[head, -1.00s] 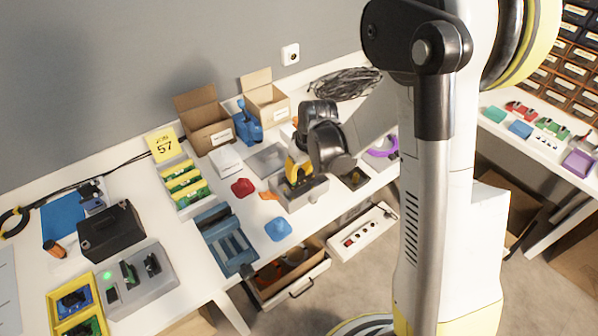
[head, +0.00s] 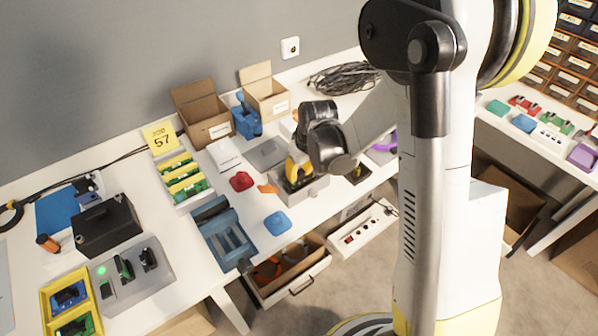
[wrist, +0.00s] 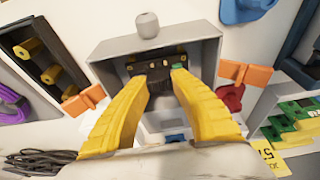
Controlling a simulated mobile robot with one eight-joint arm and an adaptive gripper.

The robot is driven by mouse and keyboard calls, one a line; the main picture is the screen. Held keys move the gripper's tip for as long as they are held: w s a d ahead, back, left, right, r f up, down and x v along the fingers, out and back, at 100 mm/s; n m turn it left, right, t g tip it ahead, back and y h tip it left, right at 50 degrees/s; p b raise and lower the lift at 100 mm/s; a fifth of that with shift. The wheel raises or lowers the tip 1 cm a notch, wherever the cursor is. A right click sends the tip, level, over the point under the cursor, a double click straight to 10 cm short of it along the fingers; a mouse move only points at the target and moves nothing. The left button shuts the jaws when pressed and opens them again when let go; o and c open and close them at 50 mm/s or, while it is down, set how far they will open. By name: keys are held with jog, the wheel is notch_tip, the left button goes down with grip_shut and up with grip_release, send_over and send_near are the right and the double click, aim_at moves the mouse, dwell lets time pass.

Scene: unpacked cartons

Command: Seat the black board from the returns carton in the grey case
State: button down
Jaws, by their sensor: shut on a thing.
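The grey case (head: 312,188) stands on the white bench. In the wrist view its open interior and grey wall (wrist: 108,58) surround my fingertips, with a rounded knob (wrist: 147,24) on its outer side. My gripper (head: 297,172), with yellow fingers, points down into the case; it also shows in the wrist view (wrist: 160,77). It is shut on the black board (wrist: 157,61), a dark strip with small light details at the fingertips. The board looks to be inside the case walls; whether it touches the floor I cannot tell. Two open cardboard cartons (head: 208,133) (head: 268,108) stand behind; their labels are unreadable.
Orange pieces (wrist: 245,74) (wrist: 83,100) flank the case. A red piece (head: 241,181) and a blue piece (head: 277,222) lie nearby. A rack of green boards (head: 183,180) and a blue tray (head: 222,235) are to the left.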

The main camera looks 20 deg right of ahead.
jog(key=shift+f+b, duration=0.4)
jog(key=shift+f, duration=0.2)
jog(key=c, duration=1.1)
grip_release()
jog(key=v, duration=1.2)
